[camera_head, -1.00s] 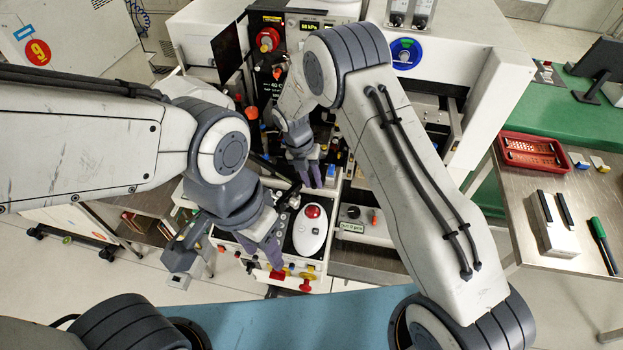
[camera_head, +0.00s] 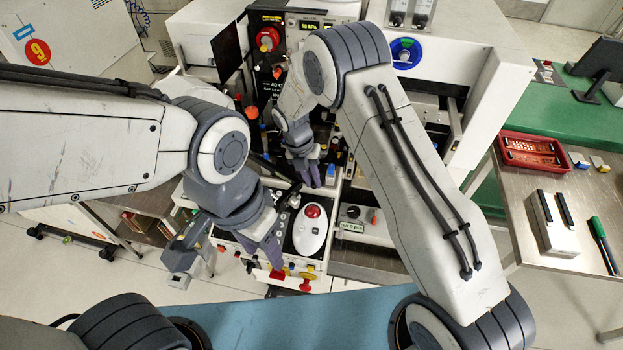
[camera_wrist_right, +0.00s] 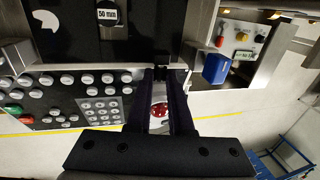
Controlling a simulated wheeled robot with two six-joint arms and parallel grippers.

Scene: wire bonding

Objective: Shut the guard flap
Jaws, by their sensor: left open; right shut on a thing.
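My right gripper (camera_head: 312,176) points down at the front of the bonding machine in the head view. In the right wrist view its dark fingers (camera_wrist_right: 163,90) are closed on a small dark part at the lower edge of a black panel (camera_wrist_right: 125,45) with a "50 mm" label. I cannot tell for sure that this panel is the guard flap. Another black upright panel (camera_head: 228,52) stands at the machine's upper left in the head view. My left gripper (camera_head: 238,262) is open and empty beside the control panel, with fingers apart.
A white unit with a red button (camera_head: 312,211) sits right of my left gripper. A keypad (camera_wrist_right: 98,108) and a blue knob (camera_wrist_right: 216,68) flank my right fingers. A steel table (camera_head: 525,215) with a red tray (camera_head: 531,139) stands at the right.

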